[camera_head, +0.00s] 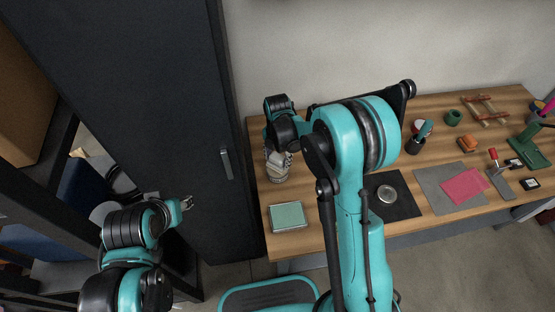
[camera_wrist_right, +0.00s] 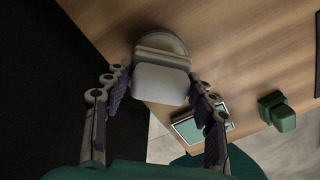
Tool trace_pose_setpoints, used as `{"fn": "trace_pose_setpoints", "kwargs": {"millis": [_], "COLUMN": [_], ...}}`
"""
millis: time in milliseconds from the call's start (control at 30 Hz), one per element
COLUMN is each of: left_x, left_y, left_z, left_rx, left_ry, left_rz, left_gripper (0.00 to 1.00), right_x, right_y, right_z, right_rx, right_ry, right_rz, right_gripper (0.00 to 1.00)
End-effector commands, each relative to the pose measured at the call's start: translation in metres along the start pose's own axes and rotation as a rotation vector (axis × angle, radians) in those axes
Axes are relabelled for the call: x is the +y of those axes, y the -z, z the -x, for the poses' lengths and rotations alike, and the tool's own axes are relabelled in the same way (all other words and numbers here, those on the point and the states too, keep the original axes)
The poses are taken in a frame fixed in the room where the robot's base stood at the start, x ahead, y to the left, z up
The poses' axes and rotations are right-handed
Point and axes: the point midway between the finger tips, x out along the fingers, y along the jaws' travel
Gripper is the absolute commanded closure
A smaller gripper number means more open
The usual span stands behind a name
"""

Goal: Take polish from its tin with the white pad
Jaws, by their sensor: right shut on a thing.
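The white pad (camera_wrist_right: 161,82) sits between the fingers of my right gripper (camera_wrist_right: 157,88) in the right wrist view, and the gripper is shut on it. In the head view the right gripper (camera_head: 279,162) is over the left end of the table, small and partly hidden by its own arm. A round silvery tin (camera_head: 387,193) lies on a black mat (camera_head: 402,206), to the right of the right arm and well apart from the gripper. My left gripper (camera_head: 186,203) is off the table in front of the dark cabinet; its fingers are too small to judge.
A pale green framed tray (camera_head: 288,216) lies at the table's front left. A grey mat (camera_head: 433,190) with a pink cloth (camera_head: 464,185), a green stand (camera_head: 530,148) and small tools fill the right side. The dark cabinet (camera_head: 150,90) borders the table's left.

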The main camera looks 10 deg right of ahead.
Motion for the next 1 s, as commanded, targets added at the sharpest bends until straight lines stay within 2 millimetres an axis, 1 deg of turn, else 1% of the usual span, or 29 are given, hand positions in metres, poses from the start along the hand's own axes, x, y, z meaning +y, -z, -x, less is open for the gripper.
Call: {"fn": "trace_pose_setpoints", "kwargs": {"millis": [33, 500, 600, 1000], "left_x": [0.000, 0.000, 0.000, 0.000], "left_y": [0.003, 0.018, 0.019, 0.018], "left_z": [0.004, 0.025, 0.027, 0.026], "left_rx": [0.000, 0.000, 0.000, 0.000], "left_ry": [0.000, 0.000, 0.000, 0.000], "left_rz": [0.000, 0.000, 0.000, 0.000], "left_gripper": [0.60, 0.60, 0.60, 0.60], "right_x": [0.000, 0.000, 0.000, 0.000], "right_y": [0.000, 0.000, 0.000, 0.000], "right_z": [0.007, 0.046, 0.050, 0.049], "right_rx": [0.000, -0.001, -0.001, -0.001], "right_ry": [0.000, 0.000, 0.000, 0.000], "right_rz": [0.000, 0.000, 0.000, 0.000], "right_gripper": [0.67, 0.67, 0.67, 0.67]}}
